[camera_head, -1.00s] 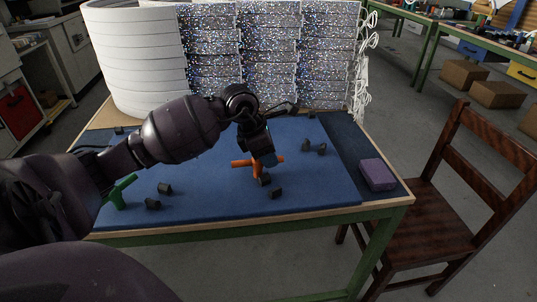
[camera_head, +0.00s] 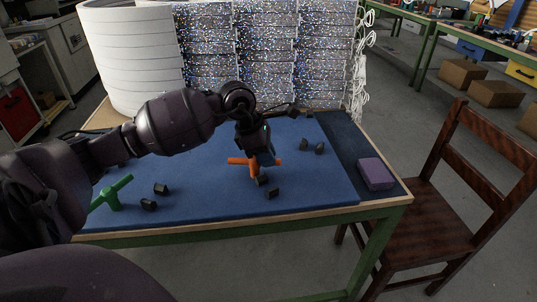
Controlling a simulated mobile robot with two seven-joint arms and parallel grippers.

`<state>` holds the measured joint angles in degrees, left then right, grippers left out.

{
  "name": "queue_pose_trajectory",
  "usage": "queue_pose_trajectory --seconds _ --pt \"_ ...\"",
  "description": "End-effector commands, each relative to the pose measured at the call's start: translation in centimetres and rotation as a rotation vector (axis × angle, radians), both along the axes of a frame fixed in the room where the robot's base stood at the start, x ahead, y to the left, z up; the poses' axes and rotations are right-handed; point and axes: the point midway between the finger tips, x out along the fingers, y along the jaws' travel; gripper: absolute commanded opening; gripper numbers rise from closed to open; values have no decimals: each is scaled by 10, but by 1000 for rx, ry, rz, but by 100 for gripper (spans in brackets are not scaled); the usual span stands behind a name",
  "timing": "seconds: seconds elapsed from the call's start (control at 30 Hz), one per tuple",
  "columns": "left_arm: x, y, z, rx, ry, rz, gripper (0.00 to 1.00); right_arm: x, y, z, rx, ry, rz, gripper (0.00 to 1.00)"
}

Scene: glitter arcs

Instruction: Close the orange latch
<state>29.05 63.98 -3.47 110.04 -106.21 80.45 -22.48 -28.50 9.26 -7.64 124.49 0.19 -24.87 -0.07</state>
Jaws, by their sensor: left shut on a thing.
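The orange latch (camera_head: 254,170) is a T-shaped piece on the blue mat (camera_head: 215,195), near the middle of the table. Its crossbar shows on both sides of my left gripper (camera_head: 264,160). The gripper reaches down from above and is shut on the latch; its fingertips are small and partly hide the crossbar. A black block (camera_head: 262,180) is at the foot of the latch. My right gripper is not in view.
A green T-shaped piece (camera_head: 111,196) stands at the left of the mat. Several small black blocks (camera_head: 161,189) lie around the mat. A purple box (camera_head: 376,174) sits at the right edge. Glittery panels (camera_head: 265,60) stand at the back; a wooden chair (camera_head: 450,200) is at the right.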

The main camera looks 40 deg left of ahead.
Motion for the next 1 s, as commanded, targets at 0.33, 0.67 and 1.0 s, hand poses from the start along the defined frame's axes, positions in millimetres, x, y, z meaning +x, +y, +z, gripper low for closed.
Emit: queue_pose_trajectory --seconds 0.33,0.67,1.0 --pt "-11 0 -10 11 27 -321 0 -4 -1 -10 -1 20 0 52" --pt "-19 -1 -11 9 28 -628 0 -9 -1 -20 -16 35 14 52" --pt "-24 -1 -9 8 25 -865 0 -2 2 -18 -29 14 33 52"
